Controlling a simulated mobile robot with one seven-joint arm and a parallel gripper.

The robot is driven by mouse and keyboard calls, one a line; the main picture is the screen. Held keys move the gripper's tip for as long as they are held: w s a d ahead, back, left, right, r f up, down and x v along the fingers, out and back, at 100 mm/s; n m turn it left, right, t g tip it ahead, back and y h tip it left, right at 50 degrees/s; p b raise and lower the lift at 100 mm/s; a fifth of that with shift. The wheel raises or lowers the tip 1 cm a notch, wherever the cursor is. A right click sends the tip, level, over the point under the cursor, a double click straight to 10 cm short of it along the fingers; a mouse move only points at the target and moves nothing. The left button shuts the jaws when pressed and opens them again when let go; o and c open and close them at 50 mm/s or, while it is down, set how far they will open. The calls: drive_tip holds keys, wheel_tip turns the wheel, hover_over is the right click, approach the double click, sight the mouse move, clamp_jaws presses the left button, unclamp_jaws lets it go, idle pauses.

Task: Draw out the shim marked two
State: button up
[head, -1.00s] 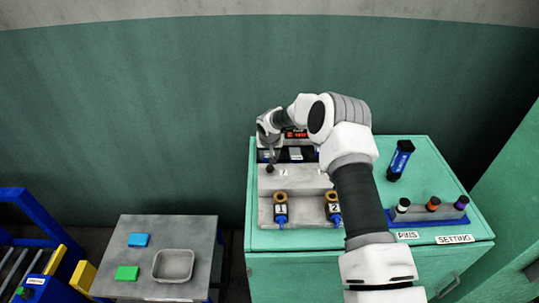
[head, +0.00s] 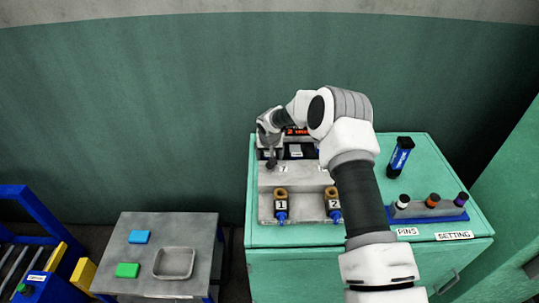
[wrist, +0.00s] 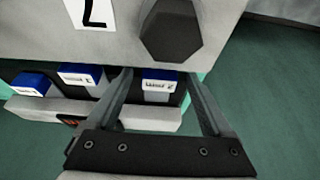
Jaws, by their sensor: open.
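A part marked 2 (head: 333,204), with an orange-brown ring and a blue lower end, stands at the front of the grey press block (head: 305,178). A like part marked 1 (head: 281,206) stands to its left. My gripper (head: 271,157) is at the back left of the block, away from both. In the wrist view my gripper (wrist: 158,74) is open, its fingers pointing toward a dark faceted knob (wrist: 172,28). Beyond the fingers, small blue-and-white labelled pieces (wrist: 80,74) sit in a dark slot. Their labels are too small to read.
A rack of pins (head: 432,208) and a blue-and-black cylinder (head: 400,157) stand on the green cabinet's right. A grey side table (head: 195,225) holds a tray (head: 174,248), a blue block (head: 139,237) and a green block (head: 128,270). My forearm passes close to the part marked 2.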

drive_tip(key=shift+r, duration=0.1)
drive_tip(key=b+v, duration=0.1)
drive_tip(key=v, duration=1.6)
drive_tip(key=shift+s, duration=0.15)
drive_tip(key=s+d+r+h, duration=0.1)
drive_tip(key=s+d+r, duration=0.3)
drive_tip(key=s+r, duration=0.45)
drive_tip(key=s+d+r, duration=0.5)
drive_tip(key=s+r, duration=0.3)
drive_tip(key=s, duration=0.1)
drive_tip(key=s+d, duration=0.2)
drive_tip(key=s, duration=0.8)
drive_tip(key=s+d+r+t+y, duration=0.1)
drive_tip(key=s, duration=1)
drive_tip(key=shift+s+d, duration=0.3)
drive_tip(key=shift+d, duration=0.05)
